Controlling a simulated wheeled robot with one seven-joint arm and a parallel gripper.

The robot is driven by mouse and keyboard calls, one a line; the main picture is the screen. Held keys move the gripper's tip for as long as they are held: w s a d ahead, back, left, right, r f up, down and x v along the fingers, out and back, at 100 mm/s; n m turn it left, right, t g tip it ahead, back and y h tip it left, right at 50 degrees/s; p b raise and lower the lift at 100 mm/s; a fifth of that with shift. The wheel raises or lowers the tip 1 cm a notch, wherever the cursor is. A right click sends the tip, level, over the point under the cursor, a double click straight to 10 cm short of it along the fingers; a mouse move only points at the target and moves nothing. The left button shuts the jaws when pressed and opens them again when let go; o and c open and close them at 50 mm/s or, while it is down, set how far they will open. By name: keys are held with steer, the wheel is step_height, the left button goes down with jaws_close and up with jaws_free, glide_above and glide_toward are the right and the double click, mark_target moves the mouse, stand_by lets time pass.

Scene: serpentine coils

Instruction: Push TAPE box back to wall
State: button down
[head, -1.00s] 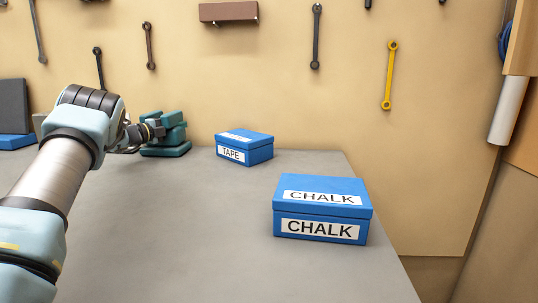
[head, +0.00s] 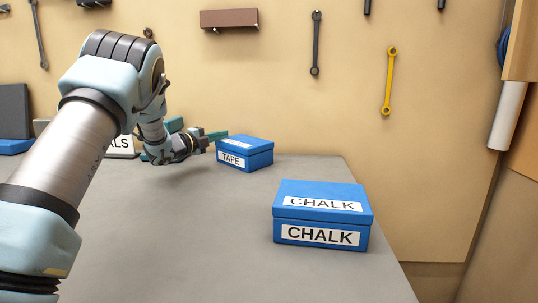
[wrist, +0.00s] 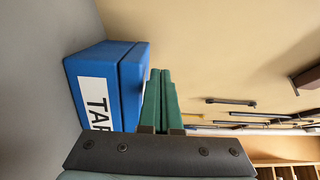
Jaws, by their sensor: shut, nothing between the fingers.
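The blue TAPE box (head: 246,154) with white labels stands on the grey bench near the back wall in the head view. A gap between box and wall cannot be judged clearly. My gripper (head: 222,134) is shut and empty, its green fingers just at the left of the box near its top. In the wrist view the TAPE box (wrist: 104,82) is beside the green fingers (wrist: 161,100), left of them in that picture. Whether the fingers touch the box I cannot tell. My arm comes in from the left.
A larger blue CHALK box (head: 322,214) stands nearer, at the right of the grey bench (head: 190,235). A box with a label ending "ALS" (head: 120,144) is partly hidden behind my arm. Wrenches hang on the tan wall (head: 300,110). The bench middle is clear.

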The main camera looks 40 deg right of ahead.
mark_target(255, 153)
steer(key=s+d+p, duration=0.3)
steer(key=s+d, duration=0.7)
steer(key=s, duration=0.5)
steer(key=f, duration=0.1)
steer(key=f+b, duration=0.1)
steer(key=f, duration=0.3)
steer(key=shift+s+f+b, duration=0.1)
steer(key=shift+s+b, duration=0.2)
steer(key=shift+b, duration=0.05)
steer(key=shift+w+a+r+p, duration=0.2)
steer(key=shift+w+p, duration=0.2)
steer(key=shift+p, duration=0.15)
steer(key=shift+f, duration=0.1)
steer(key=shift+w, duration=0.1)
steer(key=shift+w+a+f+b, duration=0.15)
steer(key=shift+w+a+b, duration=0.1)
steer(key=shift+b, duration=0.2)
steer(key=w+a+b, duration=0.1)
steer(key=w+b, duration=0.1)
steer(key=b, duration=0.1)
steer(key=shift+w+a, duration=0.6)
steer(key=shift+w, duration=0.15)
